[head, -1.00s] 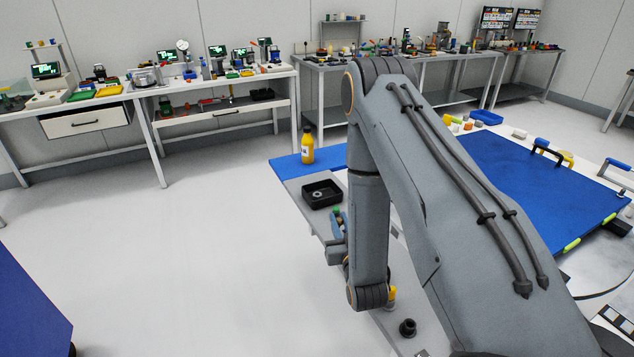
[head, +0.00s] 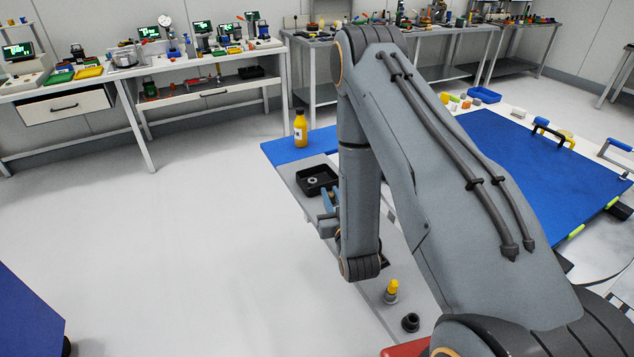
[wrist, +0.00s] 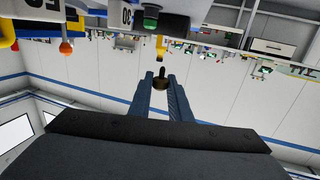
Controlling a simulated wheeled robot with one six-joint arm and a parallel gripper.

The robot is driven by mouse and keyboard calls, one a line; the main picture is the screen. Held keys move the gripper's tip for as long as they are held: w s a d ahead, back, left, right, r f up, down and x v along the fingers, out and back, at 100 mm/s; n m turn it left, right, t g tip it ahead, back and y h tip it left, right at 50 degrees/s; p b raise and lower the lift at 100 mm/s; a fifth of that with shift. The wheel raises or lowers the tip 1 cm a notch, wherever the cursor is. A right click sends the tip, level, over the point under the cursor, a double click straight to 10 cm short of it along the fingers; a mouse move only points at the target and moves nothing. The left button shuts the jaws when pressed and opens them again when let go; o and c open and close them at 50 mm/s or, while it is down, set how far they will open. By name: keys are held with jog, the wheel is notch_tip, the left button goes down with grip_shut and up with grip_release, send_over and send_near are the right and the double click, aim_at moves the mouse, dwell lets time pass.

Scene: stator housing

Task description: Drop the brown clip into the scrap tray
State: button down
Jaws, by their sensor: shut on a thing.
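My gripper (head: 329,197) is at the left of my forearm's lower end in the head view, beside a black tray with a grey ring in it (head: 317,180). In the wrist view my gripper (wrist: 161,80) has its two blue fingers around a small dark brown piece, the brown clip (wrist: 161,84). In the head view the clip cannot be made out. I cannot tell which container is the scrap tray. A red object (head: 405,347) shows at the bottom edge, mostly hidden by my arm.
A yellow bottle (head: 300,129) stands on the blue end of the narrow table. A yellow-topped part (head: 391,290) and a black round part (head: 410,322) stand nearer. A large blue mat (head: 545,165) lies at right.

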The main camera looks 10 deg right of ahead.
jog(key=w+d+r+p, duration=0.1)
jog(key=w+r, duration=0.2)
jog(key=w, duration=0.6)
jog(key=w+d+r+p, duration=0.1)
jog(key=w+r, duration=0.2)
jog(key=w, duration=0.7)
notch_tip(320, 180, down, 6)
jog(key=b, duration=0.2)
jog(key=shift+f+b, duration=0.15)
jog(key=shift+b, duration=0.15)
jog(key=c, duration=1.6)
grip_release()
jog(key=shift+o, duration=0.2)
notch_tip(320, 180, up, 10)
jog(key=b, duration=0.2)
jog(key=shift+b, duration=0.35)
